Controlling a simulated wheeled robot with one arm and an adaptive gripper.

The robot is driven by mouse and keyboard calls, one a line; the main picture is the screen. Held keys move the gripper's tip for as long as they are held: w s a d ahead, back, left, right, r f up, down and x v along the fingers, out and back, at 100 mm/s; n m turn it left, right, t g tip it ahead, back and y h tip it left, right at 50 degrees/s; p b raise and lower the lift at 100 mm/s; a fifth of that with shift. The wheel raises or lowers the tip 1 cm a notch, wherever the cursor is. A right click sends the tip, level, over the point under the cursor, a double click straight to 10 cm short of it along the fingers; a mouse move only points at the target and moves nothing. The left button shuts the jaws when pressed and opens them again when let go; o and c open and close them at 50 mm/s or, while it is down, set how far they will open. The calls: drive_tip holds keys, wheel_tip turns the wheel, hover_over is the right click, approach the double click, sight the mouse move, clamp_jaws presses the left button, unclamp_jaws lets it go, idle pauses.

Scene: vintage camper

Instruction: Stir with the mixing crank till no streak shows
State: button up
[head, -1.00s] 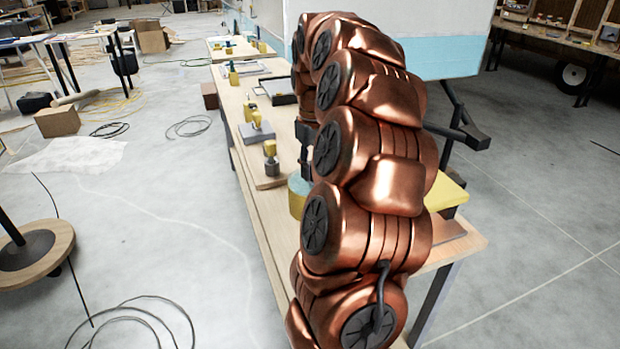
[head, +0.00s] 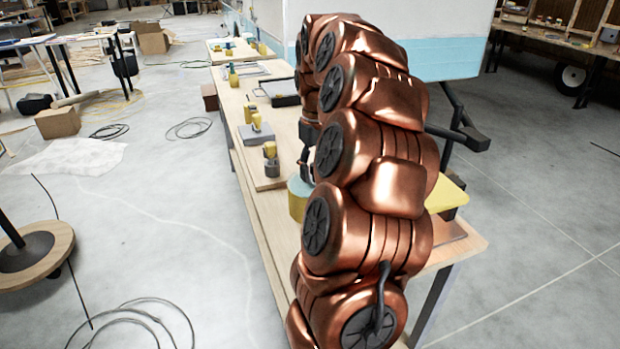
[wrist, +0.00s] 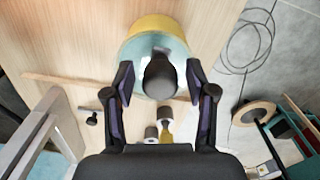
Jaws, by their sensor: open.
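A round tub with a teal top and yellow lower part (wrist: 150,30) sits on the wooden bench. It also shows in the head view (head: 298,200), partly hidden behind my arm. A dark rounded knob (wrist: 160,76), seemingly the mixing crank's handle, stands over the teal top in the wrist view. My gripper (wrist: 159,84) is open, with one finger on each side of the knob and a gap at both sides. The crank's lower part and any streaks in the tub are hidden. In the head view, my arm covers most of the gripper.
The long wooden bench (head: 262,218) holds clamp-like yellow and grey tools (head: 270,160) beyond the tub. A yellow-topped block (head: 447,194) is right of my arm. A white and teal panel (head: 440,55) rises behind. Cables (head: 145,325) lie on the floor at left.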

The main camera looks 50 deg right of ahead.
drive_tip(key=shift+r+p, duration=1)
drive_tip(key=shift+r, duration=1.45)
wheel_tip(320, 180, up, 8)
drive_tip(key=shift+f, duration=0.25)
